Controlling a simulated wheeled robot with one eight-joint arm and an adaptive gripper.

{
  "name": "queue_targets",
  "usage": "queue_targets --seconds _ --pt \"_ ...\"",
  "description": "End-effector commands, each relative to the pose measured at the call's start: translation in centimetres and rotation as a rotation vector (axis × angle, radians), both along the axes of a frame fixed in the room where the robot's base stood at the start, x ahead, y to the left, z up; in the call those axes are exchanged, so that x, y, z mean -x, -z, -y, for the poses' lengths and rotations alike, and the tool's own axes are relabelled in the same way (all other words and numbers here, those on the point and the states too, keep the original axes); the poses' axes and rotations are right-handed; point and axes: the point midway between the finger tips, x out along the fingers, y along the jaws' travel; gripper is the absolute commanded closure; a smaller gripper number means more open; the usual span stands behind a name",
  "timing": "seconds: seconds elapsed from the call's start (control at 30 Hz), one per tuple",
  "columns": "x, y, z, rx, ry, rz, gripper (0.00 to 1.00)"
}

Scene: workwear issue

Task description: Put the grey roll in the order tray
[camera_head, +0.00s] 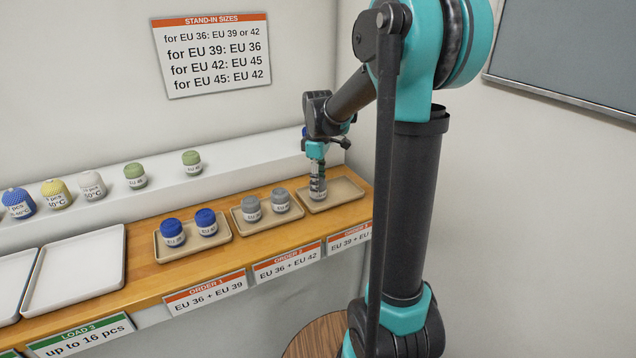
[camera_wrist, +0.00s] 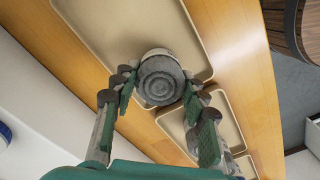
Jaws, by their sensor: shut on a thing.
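My gripper (camera_head: 318,188) is shut on a grey roll (camera_wrist: 161,80), whose ringed end faces the wrist camera between the two fingers. In the head view the roll is mostly hidden by the fingers, low over the beige tray (camera_head: 345,190) at the right end of the row, behind the ORDER 3 label (camera_head: 349,238). I cannot tell if the roll touches the tray floor. No other roll shows in this tray, which also shows in the wrist view (camera_wrist: 110,25). The ORDER 2 tray (camera_head: 262,226) holds two grey rolls (camera_head: 251,208).
The ORDER 1 tray (camera_head: 190,252) holds two blue rolls (camera_head: 205,221). White load trays (camera_head: 75,272) lie empty at left. Several blue, yellow, white and green rolls (camera_head: 135,176) stand on the white ledge (camera_head: 228,167) behind. A size sign (camera_head: 212,55) hangs on the wall.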

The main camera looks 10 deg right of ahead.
Motion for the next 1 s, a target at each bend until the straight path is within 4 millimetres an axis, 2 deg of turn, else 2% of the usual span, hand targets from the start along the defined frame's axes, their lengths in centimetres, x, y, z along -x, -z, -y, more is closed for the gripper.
queue_targets --seconds 0.03,0.2,0.57,0.77,1.0 --pt "0.0 0.1 0.0 0.0 0.0 0.0 0.54" --pt "0.0 0.0 0.0 0.0 0.0 0.0 0.36" --pt "0.0 -0.5 0.0 0.0 0.0 0.0 0.36" --pt "0.0 -3.4 0.0 0.0 0.0 0.0 0.36" --pt "0.0 -8.3 0.0 0.0 0.0 0.0 0.36"
